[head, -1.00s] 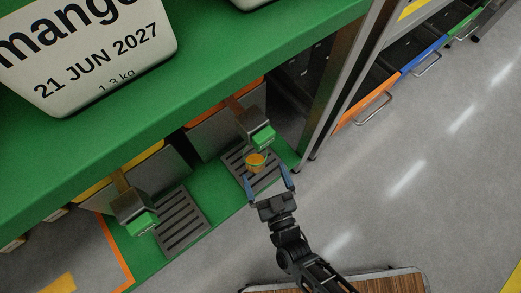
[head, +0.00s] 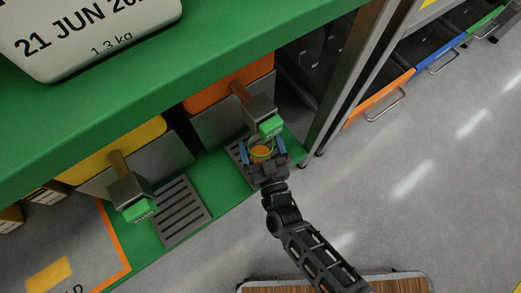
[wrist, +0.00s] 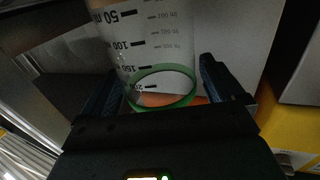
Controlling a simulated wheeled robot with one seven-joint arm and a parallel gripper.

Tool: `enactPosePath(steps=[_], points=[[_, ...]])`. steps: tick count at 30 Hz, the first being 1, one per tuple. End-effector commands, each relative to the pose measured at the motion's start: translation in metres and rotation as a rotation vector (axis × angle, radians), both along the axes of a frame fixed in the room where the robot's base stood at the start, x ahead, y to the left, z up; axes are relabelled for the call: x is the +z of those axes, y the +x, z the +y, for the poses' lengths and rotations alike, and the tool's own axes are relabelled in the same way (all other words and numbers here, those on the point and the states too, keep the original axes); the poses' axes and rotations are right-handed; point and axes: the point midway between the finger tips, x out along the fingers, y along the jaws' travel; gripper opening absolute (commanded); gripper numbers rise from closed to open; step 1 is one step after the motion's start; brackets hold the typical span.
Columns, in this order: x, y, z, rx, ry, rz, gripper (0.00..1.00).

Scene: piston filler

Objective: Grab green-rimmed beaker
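My gripper (head: 262,146) is open around the beaker, with one blue finger on each side. In the wrist view the fingers of my gripper (wrist: 162,70) flank the beaker, and small gaps seem to remain. The beaker's base is hidden in the head view.
The right dispenser's green nozzle (head: 270,126) hangs close above the beaker. A second nozzle (head: 139,211) and drip tray (head: 181,213) stand to the left. A green shelf (head: 200,90) overhangs behind, and a metal post (head: 335,85) rises at the right. The grey floor at right is clear.

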Motion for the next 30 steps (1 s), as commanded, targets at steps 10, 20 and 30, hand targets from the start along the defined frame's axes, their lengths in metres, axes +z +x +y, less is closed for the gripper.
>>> enactPosePath(steps=[10, 20, 30], points=[[0.0, -0.0002, -0.0001, 0.0, 0.0, 0.0, 0.61], [0.0, -0.0003, -0.0001, 0.0, 0.0, 0.0, 0.29], [0.0028, -0.0001, -0.0001, 0.0, 0.0, -0.001, 0.26]])
